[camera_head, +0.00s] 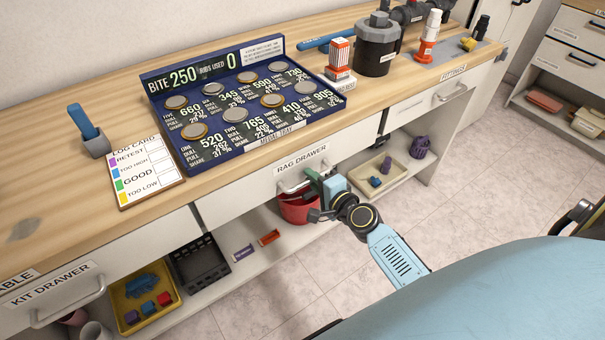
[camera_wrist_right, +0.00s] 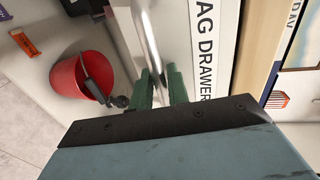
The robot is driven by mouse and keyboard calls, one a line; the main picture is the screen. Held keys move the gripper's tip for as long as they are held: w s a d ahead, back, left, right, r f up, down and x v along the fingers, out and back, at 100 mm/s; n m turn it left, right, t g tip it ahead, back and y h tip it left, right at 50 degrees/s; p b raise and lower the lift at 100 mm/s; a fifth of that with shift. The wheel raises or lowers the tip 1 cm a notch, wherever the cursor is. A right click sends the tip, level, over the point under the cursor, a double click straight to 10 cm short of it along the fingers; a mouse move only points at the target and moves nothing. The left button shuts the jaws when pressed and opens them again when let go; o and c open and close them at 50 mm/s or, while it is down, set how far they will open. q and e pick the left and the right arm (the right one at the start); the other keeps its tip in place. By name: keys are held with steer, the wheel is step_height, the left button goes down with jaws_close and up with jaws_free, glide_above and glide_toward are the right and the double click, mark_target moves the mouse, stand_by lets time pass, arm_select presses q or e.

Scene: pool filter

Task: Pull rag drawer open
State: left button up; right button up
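The rag drawer (camera_head: 345,148) has a white front labelled RAG DRAWER, under the wooden worktop. It looks closed, about level with the fronts beside it. Its metal bar handle (camera_head: 291,187) sits below the label. My right gripper (camera_head: 317,182) is at the right part of this handle. In the right wrist view, the handle (camera_wrist_right: 150,38) runs down between the green fingertips of my right gripper (camera_wrist_right: 159,86). The narrow gap between them looks filled by the bar, so the gripper appears shut on it. My left gripper is not in view.
A red bucket (camera_head: 298,210) stands on the lower shelf beneath the drawer, close to my right gripper. The blue medal tray (camera_head: 240,100) lies on the worktop above. The kit drawer (camera_head: 60,290) is at left, another drawer (camera_head: 440,97) at right. Tiled floor (camera_head: 450,195) is clear in front.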

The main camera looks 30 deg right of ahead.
steer(key=shift+w, duration=0.25)
steer(key=shift+s, duration=0.1)
jaws_close()
steer(key=shift+f, duration=0.1)
